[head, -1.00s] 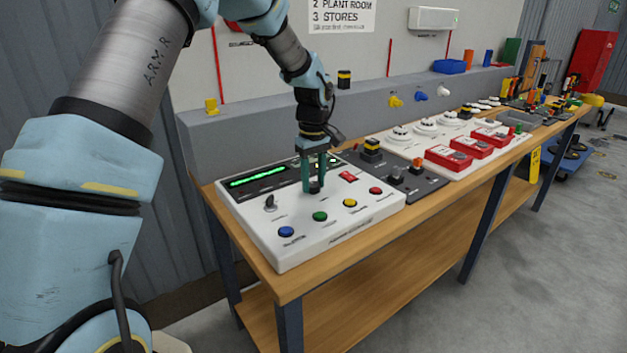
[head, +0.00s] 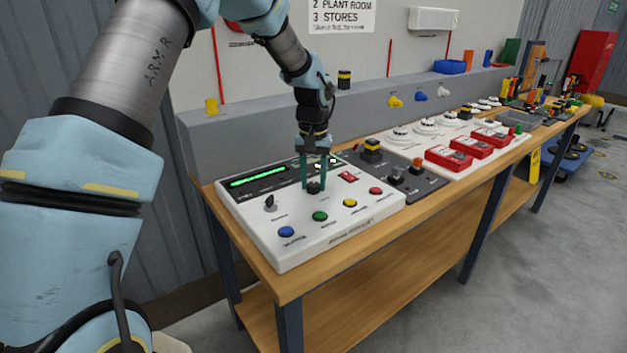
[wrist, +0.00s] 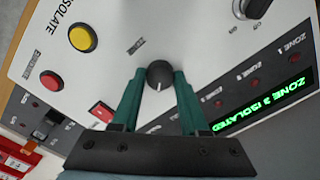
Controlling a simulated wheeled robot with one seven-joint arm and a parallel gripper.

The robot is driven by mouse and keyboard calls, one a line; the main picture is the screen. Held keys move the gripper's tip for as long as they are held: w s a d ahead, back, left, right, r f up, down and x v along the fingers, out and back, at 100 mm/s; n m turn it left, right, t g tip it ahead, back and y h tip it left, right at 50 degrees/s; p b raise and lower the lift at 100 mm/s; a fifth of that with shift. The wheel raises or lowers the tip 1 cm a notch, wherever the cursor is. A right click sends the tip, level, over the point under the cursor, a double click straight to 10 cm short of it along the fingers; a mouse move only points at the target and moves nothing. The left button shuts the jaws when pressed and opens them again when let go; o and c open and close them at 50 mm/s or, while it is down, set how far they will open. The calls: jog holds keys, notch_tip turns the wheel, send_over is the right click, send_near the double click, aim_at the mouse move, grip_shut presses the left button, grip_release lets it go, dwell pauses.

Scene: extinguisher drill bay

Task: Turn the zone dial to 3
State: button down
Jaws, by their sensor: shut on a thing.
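The zone dial is a round black knob (head: 314,187) on the white control panel (head: 262,240). My gripper (head: 313,184) points down over it. In the wrist view the dial (wrist: 159,75) sits between my two green fingertips (wrist: 160,78), which are shut on its sides. A short white mark on the dial points toward my gripper's palm. The panel's green display (wrist: 262,102) reads "ZONE 3 ISOLATED" in the wrist view. It is lit in the head view (head: 258,177), where its text is too small to read.
A black key switch (head: 270,203) and blue (head: 286,232), green (head: 320,216), yellow (head: 350,203) and red (head: 376,191) buttons surround the dial. A grey switch panel (head: 425,186) and red call boxes (head: 449,159) stand to the right on the wooden bench.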

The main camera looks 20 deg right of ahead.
aim_at(313, 184)
jog(key=m, duration=0.4)
jog(key=shift+m, duration=0.3)
jog(key=shift+m+p, duration=0.45)
jog(key=shift+m, duration=1.55)
jog(key=shift+c, duration=2.1)
grip_release()
jog(key=shift+r, duration=0.1)
notch_tip(313, 184, up, 11)
jog(key=b, duration=0.2)
jog(key=shift+b, duration=0.35)
jog(key=shift+f, duration=0.2)
